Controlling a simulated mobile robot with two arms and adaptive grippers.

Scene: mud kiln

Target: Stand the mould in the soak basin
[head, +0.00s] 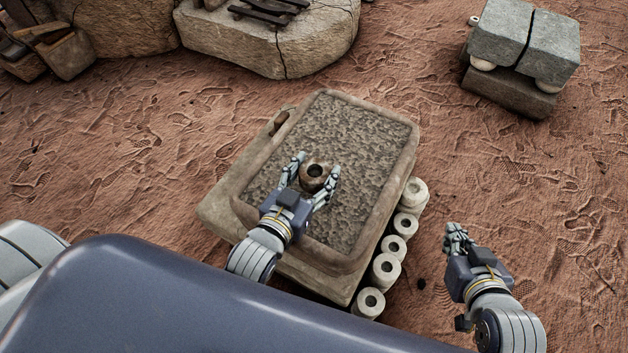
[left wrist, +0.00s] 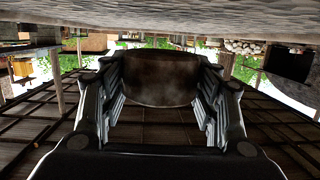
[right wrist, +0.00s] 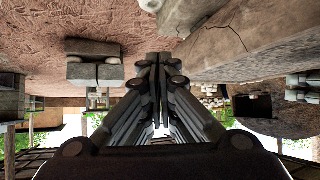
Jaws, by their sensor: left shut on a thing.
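The mould (head: 316,175) is a short brown ring-like block with a dark hole in its top. It is upright over the middle of the soak basin (head: 401,165), a pale rectangular trough with a dark, rough surface inside. My left gripper (head: 318,170) is shut on the mould, with a finger on either side. In the left wrist view the mould (left wrist: 160,78) fills the space between the fingers, and a thin gap shows between it and the rough surface. My right gripper (head: 455,236) is empty, its fingers together, right of the basin; they also meet in the right wrist view (right wrist: 158,62).
Several pale ring-shaped pieces (head: 384,269) line the basin's right side. A small brown item (head: 279,121) lies on its left rim. Grey blocks (head: 526,45) stand at the back right, and a large rock slab (head: 270,40) at the back. Bare ground lies between.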

